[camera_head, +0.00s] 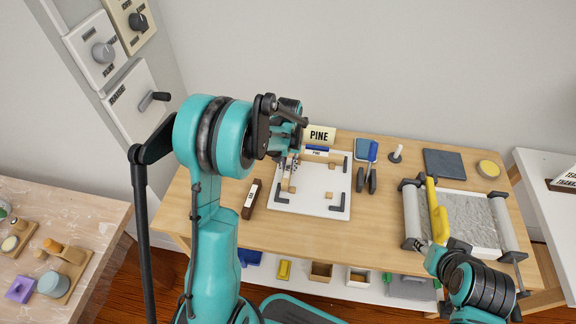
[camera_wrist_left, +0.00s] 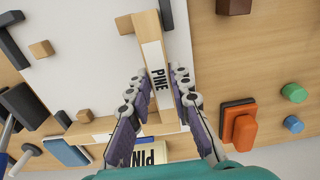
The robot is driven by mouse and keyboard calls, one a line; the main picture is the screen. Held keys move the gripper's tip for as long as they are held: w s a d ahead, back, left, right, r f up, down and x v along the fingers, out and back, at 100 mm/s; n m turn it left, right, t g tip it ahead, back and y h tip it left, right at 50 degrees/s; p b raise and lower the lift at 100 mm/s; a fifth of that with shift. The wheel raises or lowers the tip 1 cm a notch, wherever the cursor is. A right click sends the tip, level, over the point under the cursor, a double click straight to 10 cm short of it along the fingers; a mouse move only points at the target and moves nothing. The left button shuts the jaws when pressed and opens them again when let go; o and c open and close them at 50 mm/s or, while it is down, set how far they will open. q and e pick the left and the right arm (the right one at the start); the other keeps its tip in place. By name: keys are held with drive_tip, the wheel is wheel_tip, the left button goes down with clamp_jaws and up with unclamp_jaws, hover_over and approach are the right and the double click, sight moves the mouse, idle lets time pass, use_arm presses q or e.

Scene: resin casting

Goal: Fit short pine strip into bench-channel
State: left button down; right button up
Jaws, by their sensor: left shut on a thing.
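My left gripper (camera_head: 289,157) is shut on a light wooden strip with a white PINE label (camera_wrist_left: 158,75). In the left wrist view its fingers (camera_wrist_left: 160,85) lie on both sides of the strip. In the head view the strip (camera_head: 287,180) is over the left side of a white board (camera_head: 313,207), partly hidden by the gripper. I cannot tell whether it touches the board. Another wooden strip (camera_wrist_left: 90,130) lies along the board's back edge. I cannot make out which part is the bench-channel. My right gripper (camera_head: 428,248) is at the right, near a yellow bar; its fingers are unclear.
Dark corner brackets (camera_head: 337,206) and small wooden blocks (camera_head: 329,195) sit on the board. A PINE sign (camera_head: 319,136) stands behind it. A dark brown block (camera_head: 252,199) is at its left. A grey-topped roller tray (camera_head: 470,222) with the yellow bar (camera_head: 438,222) is at the right.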

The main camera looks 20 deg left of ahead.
sight(288, 168)
use_arm(q)
drive_tip(key=shift+f, duration=0.35)
drive_tip(key=c, duration=1.3)
unclamp_jaws()
drive_tip(key=shift+r, duration=0.15)
wheel_tip(288, 168, up, 12)
